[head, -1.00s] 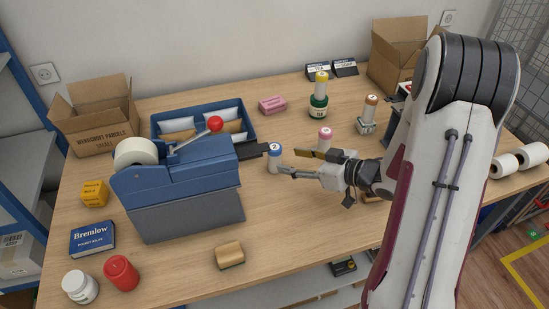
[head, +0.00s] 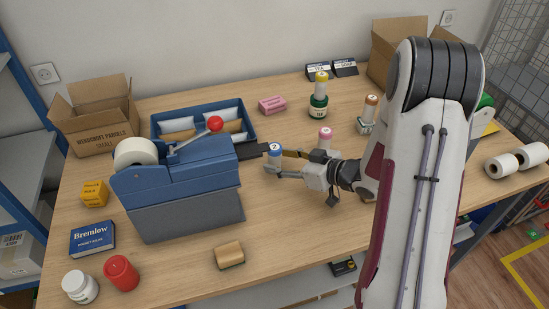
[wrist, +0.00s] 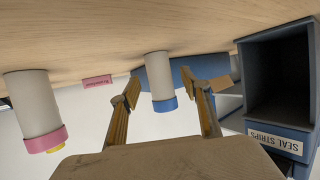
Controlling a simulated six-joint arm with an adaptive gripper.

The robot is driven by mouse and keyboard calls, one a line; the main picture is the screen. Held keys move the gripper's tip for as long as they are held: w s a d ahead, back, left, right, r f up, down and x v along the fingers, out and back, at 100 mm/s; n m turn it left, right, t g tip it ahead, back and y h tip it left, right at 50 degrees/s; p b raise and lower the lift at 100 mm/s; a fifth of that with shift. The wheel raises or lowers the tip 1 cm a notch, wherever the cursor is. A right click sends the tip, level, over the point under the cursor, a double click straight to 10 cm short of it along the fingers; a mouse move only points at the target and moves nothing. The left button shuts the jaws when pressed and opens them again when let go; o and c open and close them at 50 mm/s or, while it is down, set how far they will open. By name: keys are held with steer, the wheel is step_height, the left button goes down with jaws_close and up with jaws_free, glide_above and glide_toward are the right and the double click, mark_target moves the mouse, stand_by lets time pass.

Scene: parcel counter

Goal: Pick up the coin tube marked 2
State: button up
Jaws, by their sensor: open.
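The coin tube marked 2 (head: 275,150) is a pale cylinder with a blue cap, upright on the counter at the end of the blue dispenser. In the wrist view the tube (wrist: 158,78) stands between the two fingers, with a gap visible on each side. My gripper (head: 281,163) is open and low over the counter, its fingers reaching to either side of the tube. In the wrist view the gripper (wrist: 163,97) holds nothing. In the head view the near finger hides the tube's lower part.
The blue dispenser (head: 180,180) stands close on the left; its dark end (head: 251,150) almost meets the tube. A pink-capped tube (head: 325,137) is just behind my gripper.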

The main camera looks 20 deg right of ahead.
steer(key=shift+x, duration=1.2)
jaws_close()
